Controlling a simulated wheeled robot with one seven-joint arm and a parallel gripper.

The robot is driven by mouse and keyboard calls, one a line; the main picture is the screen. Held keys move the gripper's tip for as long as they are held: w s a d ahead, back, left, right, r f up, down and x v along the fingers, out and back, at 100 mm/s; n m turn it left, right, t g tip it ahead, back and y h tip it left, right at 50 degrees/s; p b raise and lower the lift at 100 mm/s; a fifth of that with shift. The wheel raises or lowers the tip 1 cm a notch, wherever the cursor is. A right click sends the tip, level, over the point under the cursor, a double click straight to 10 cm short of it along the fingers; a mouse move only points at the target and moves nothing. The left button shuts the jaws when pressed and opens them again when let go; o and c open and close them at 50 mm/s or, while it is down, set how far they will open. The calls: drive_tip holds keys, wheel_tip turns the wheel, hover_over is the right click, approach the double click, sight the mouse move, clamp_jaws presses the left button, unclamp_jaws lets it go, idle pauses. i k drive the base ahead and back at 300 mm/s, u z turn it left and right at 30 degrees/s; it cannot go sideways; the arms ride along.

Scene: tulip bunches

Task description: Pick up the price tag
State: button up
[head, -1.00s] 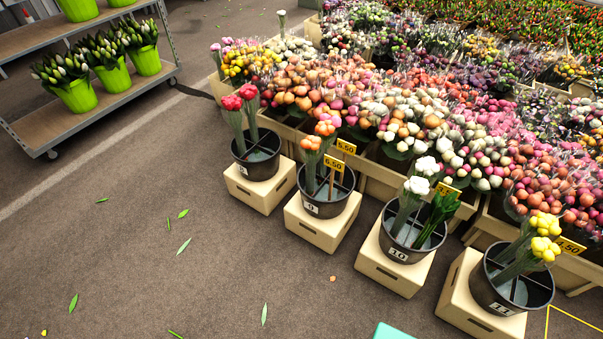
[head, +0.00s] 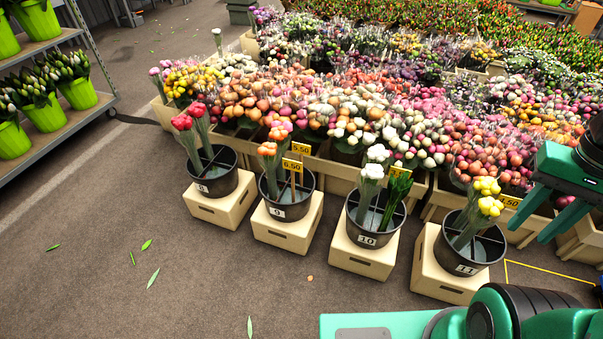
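Several yellow price tags show in the head view. One reading 6.50 (head: 292,165) stands on a thin stick in black bucket 9 (head: 287,209), beside orange tulips. Another reading 5.50 (head: 301,148) is just behind it, at the flower stand's front. A third tag (head: 400,173) is behind bucket 10, partly covered by green leaves. A fourth (head: 509,202) is behind bucket 11, near my gripper. My gripper (head: 527,235) is at the right edge, with its two dark green fingers apart and nothing seen between them. It is well to the right of the 6.50 tag.
Black buckets, including bucket 10 (head: 370,231) and bucket 11 (head: 468,255), stand on cream crates (head: 363,260) before the crowded flower stand. A shelf cart (head: 75,118) with green pots is at left. The floor (head: 170,240) in front is open, with scattered leaves.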

sight(302, 149)
drive_tip(key=u, duration=0.05)
drive_tip(key=i, duration=1)
drive_tip(key=z, duration=0.1)
